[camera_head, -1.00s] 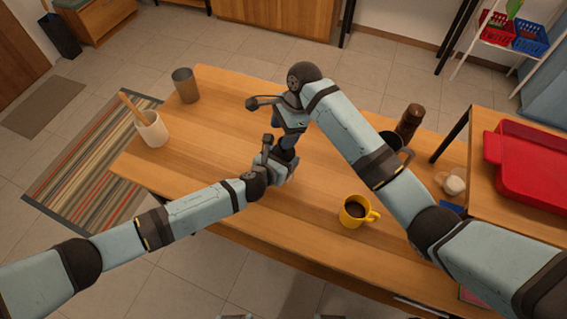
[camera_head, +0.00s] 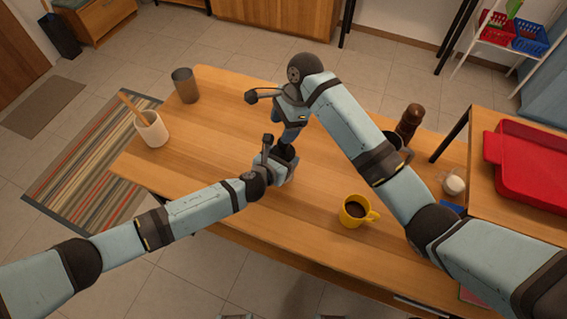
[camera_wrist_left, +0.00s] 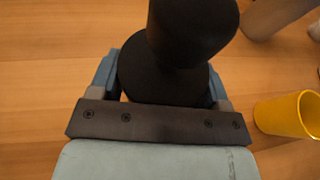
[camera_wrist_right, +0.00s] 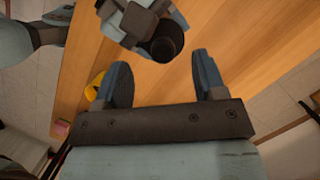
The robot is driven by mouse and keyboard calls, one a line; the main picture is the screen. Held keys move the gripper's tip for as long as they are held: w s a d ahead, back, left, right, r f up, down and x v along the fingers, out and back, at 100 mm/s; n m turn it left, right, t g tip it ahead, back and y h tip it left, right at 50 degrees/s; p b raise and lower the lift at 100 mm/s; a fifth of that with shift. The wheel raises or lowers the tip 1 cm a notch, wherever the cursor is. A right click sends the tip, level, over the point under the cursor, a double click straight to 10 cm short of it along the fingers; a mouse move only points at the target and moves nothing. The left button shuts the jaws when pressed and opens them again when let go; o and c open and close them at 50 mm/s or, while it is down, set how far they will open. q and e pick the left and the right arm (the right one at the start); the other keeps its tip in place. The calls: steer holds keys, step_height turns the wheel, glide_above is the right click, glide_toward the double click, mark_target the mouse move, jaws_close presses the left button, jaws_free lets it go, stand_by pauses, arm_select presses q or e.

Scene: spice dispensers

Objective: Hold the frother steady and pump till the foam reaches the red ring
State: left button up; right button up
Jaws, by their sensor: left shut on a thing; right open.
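The frother (camera_wrist_left: 165,78) is dark and round. My left gripper (camera_head: 275,165) is shut on its body low over the table's middle, and its fingers lie on both sides of it in the left wrist view. A dark knob-like top (camera_wrist_left: 195,25) overlaps the body there. My right gripper (camera_head: 289,138) is just above the frother, pointing down. In the right wrist view its jaws (camera_wrist_right: 162,62) are open and empty, with the frother (camera_wrist_right: 163,42) beyond the fingertips, apart from them. The foam and the red ring are not visible.
A yellow mug (camera_head: 352,213) of dark drink stands to the right. A white pot (camera_head: 151,130) with a wooden utensil and a metal cup (camera_head: 185,86) stand at left. A brown mill (camera_head: 410,120) and small white jar (camera_head: 452,184) are behind my right arm.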

steer(key=v, duration=1.2)
arm_select(q)
steer(key=o, duration=1.2)
steer(key=shift+c, duration=0.2)
